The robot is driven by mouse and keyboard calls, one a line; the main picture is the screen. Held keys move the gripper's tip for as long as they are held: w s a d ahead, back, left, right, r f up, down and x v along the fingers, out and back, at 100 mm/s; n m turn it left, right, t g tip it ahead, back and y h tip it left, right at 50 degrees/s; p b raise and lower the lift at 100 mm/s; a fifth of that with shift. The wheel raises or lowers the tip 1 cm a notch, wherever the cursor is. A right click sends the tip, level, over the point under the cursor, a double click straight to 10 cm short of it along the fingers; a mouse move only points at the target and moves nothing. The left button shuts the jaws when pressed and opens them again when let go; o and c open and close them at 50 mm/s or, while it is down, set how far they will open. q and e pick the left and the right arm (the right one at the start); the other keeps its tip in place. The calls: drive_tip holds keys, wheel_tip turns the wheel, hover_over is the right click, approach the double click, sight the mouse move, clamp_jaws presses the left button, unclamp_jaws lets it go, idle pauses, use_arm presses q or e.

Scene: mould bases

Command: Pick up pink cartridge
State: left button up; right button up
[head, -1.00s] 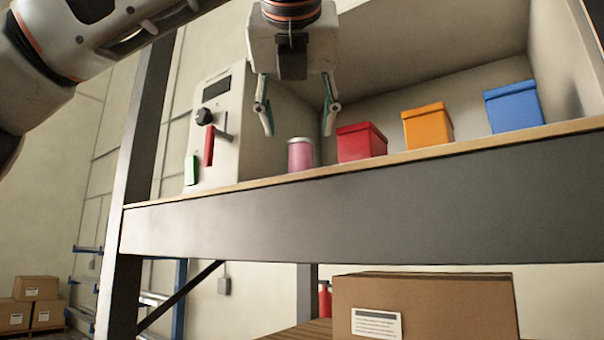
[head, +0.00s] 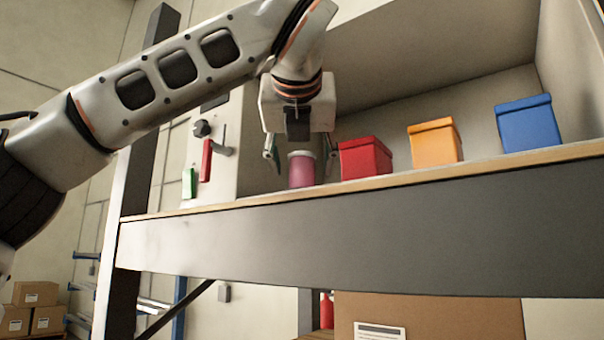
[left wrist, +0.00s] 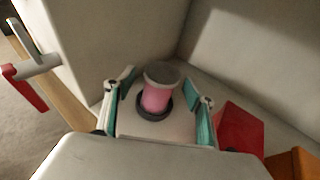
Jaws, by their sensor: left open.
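The pink cartridge (head: 301,170) stands upright on the shelf, just left of the red box. My left gripper (head: 301,158) is open in the head view, pointing down, with one finger to each side of the cartridge's upper part. In the left wrist view its teal-padded fingers (left wrist: 161,100) stand apart with gaps to the cartridge, and no contact shows. My right gripper is not in view.
A red box (head: 364,158) stands close to the right finger. An orange box (head: 435,144) and a blue box (head: 529,124) are further right on the wood-edged shelf (head: 450,169). A panel with a red lever (head: 207,160) and green switch (head: 188,183) is at left.

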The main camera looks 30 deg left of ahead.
use_arm(q)
drive_tip(key=shift+s, duration=0.1)
drive_tip(key=c, duration=1.3)
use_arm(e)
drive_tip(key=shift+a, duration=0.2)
use_arm(q)
drive_tip(key=shift+r, duration=0.15)
drive_tip(key=shift+r, duration=1.75)
drive_tip(key=s+d, duration=0.4)
drive_tip(key=s, duration=0.4)
drive_tip(key=s+d+b, duration=0.1)
drive_tip(key=s+d, duration=0.3)
drive_tip(key=s, duration=0.4)
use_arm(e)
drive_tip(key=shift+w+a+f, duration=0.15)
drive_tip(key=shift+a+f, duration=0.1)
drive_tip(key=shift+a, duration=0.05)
